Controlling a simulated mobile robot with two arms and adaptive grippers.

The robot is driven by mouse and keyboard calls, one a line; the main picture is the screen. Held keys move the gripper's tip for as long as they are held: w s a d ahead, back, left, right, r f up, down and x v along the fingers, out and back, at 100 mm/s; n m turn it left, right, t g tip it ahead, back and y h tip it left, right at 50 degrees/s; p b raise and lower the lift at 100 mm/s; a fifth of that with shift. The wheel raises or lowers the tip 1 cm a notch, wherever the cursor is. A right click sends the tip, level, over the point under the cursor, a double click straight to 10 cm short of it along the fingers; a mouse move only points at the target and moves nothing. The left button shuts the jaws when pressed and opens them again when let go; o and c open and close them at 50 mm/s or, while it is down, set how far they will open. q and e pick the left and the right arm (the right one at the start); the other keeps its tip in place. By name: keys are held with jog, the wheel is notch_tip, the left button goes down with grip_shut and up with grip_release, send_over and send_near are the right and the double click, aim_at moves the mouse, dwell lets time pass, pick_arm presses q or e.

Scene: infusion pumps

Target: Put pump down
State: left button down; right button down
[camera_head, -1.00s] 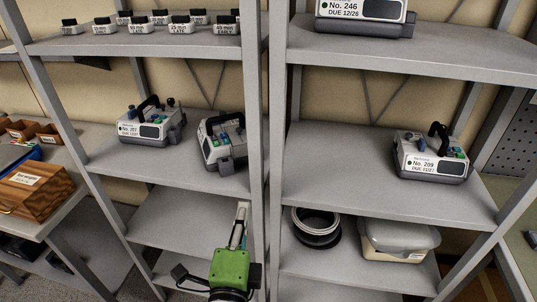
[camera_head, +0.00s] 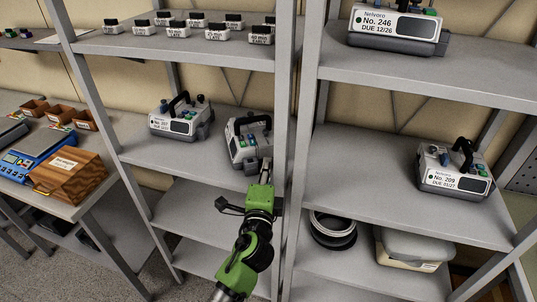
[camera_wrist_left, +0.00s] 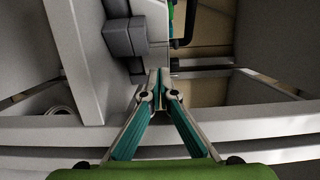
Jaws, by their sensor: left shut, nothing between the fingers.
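A white and grey pump with a black handle (camera_head: 246,140) stands tilted in the picture on the middle shelf (camera_head: 205,155) of the left rack, close to the upright. Its grey base part (camera_wrist_left: 125,38) shows in the left wrist view. My left gripper (camera_head: 265,168) is just in front of this pump at the shelf's front edge. In the left wrist view the fingertips (camera_wrist_left: 159,74) are together with nothing between them, apart from the pump. Another pump, its label partly legible (camera_head: 180,117), stands to the left on the same shelf. My right gripper is not in view.
Pump No. 209 (camera_head: 453,170) and pump No. 246 (camera_head: 397,26) stand on the right rack. A rack upright (camera_head: 284,100) is close to my left gripper's right. Small labelled boxes (camera_head: 216,33) line the top shelf. A table with a wooden box (camera_head: 70,172) is at left.

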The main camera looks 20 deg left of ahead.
aim_at(254, 153)
pick_arm(q)
jog(key=w, duration=0.3)
jog(key=shift+w+a, duration=0.15)
jog(key=shift+a, duration=0.15)
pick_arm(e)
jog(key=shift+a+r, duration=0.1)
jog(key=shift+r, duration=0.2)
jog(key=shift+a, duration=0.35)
pick_arm(q)
jog(key=w+a, duration=0.2)
jog(key=a, duration=0.1)
jog(key=w+a, duration=0.1)
jog(key=a, duration=0.1)
jog(key=shift+w, duration=0.25)
jog(key=shift+d, duration=0.1)
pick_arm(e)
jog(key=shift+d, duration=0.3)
pick_arm(q)
jog(key=shift+s+f, duration=0.1)
